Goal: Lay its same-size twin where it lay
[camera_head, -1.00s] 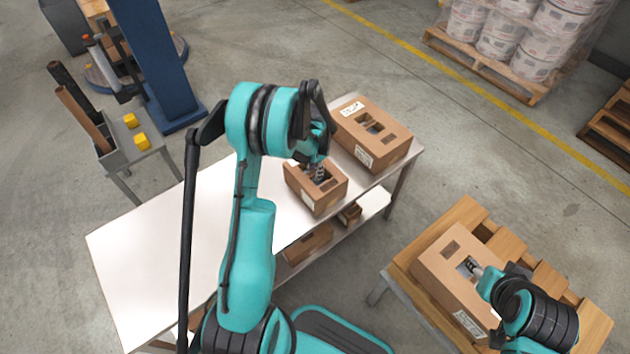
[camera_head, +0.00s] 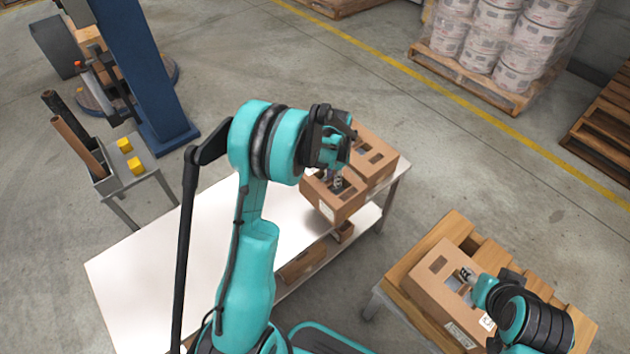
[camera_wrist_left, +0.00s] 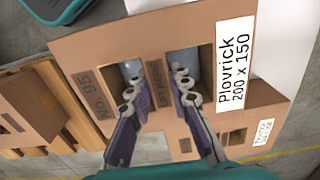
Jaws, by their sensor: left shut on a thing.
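My left gripper (camera_head: 337,184) is shut on the middle strip between two slots in the top of a small brown carton (camera_head: 328,205). The carton hangs above the white table (camera_head: 150,265), with its shadow on the tabletop. In the left wrist view the held carton (camera_wrist_left: 190,32) shows a label reading "Plovrick 200 x 150" and the mark "No. 95". A brown carton (camera_head: 378,150) stands at the table's far right end, partly hidden behind the held one. Another carton (camera_head: 432,293) lies on a wooden slatted top. My right gripper (camera_head: 470,277) is at its top opening; its jaw state is unclear.
The slatted wooden top (camera_head: 457,228) stands right of the table, with a floor gap between. Smaller cartons (camera_head: 303,262) sit on the table's lower shelf. A small grey stand (camera_head: 142,180) with yellow blocks is at left. The table's left part is clear.

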